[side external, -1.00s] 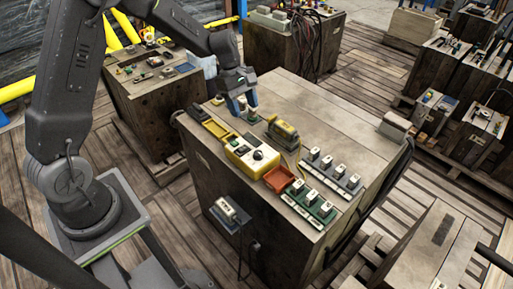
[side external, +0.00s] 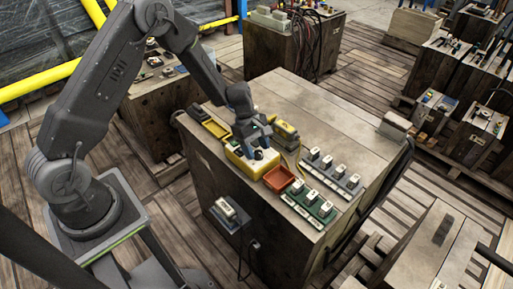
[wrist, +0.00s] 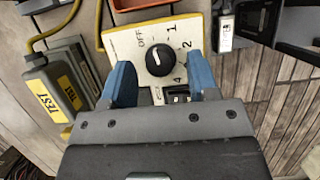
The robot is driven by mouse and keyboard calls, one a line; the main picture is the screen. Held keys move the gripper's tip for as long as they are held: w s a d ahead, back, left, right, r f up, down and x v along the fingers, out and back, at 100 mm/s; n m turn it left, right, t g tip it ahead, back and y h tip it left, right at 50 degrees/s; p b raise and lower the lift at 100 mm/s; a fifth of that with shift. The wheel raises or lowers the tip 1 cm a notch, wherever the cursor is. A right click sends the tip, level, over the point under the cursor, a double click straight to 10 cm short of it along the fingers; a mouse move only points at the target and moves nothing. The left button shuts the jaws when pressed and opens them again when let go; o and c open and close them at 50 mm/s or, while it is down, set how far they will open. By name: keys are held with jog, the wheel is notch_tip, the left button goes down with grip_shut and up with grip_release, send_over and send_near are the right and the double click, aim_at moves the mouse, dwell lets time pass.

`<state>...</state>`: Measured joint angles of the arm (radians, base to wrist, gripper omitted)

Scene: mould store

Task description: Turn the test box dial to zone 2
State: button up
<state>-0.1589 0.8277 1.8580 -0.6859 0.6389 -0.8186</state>
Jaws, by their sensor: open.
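The yellow test box (side external: 240,167) sits on the big wooden block's top; my gripper hides part of it in the side view. In the wrist view its pale dial face (wrist: 142,37) carries OFF, 1, 2 and 4. The round black dial knob (wrist: 160,60) is at the centre; I cannot tell for sure which mark it points to. My gripper (wrist: 161,80) is open, with blue fingers to the left and right of the knob, apart from it. In the side view my gripper (side external: 257,150) is just above the box.
An orange-red tray (side external: 279,179) is beside the box, and a yellow tray (side external: 215,129) lies behind it. A yellow-and-grey device (side external: 285,133) with a cable stands close by. Rows of white-topped switches (side external: 312,203) line the right side. The block top (side external: 320,105) is clear towards the back.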

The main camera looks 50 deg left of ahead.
jog(key=shift+f, duration=0.1)
jog(key=c, duration=0.9)
